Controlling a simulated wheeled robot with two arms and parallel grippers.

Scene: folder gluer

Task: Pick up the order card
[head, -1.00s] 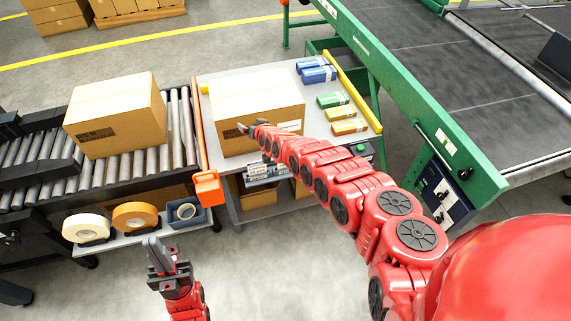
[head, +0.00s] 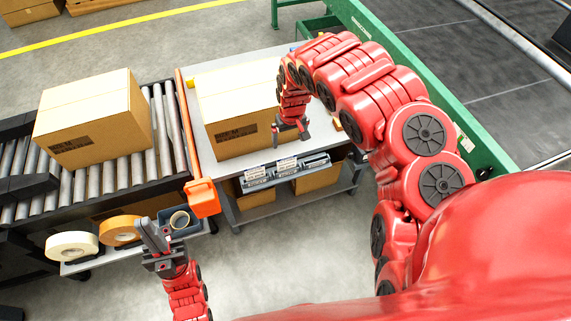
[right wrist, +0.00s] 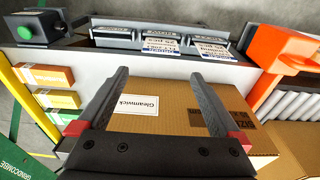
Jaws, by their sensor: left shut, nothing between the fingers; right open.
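White printed cards (head: 287,164) stand in a grey rack of several slots on the front edge of the work table (head: 205,150). In the right wrist view the cards (right wrist: 160,45) are at the top, their small print mostly unreadable. I cannot tell which one is the order card. My right gripper (head: 290,132) points down, open and empty, at the front of the carton on the table, just behind the rack. Its spread fingers (right wrist: 160,76) also show in the right wrist view, below the cards. My left gripper (head: 152,235) is shut and empty, low at the left, near the tape shelf.
Another carton (head: 95,118) sits on the roller conveyor. An orange bracket (head: 202,197) stands at the table's left corner. A green button box (right wrist: 38,28) is beside the rack.

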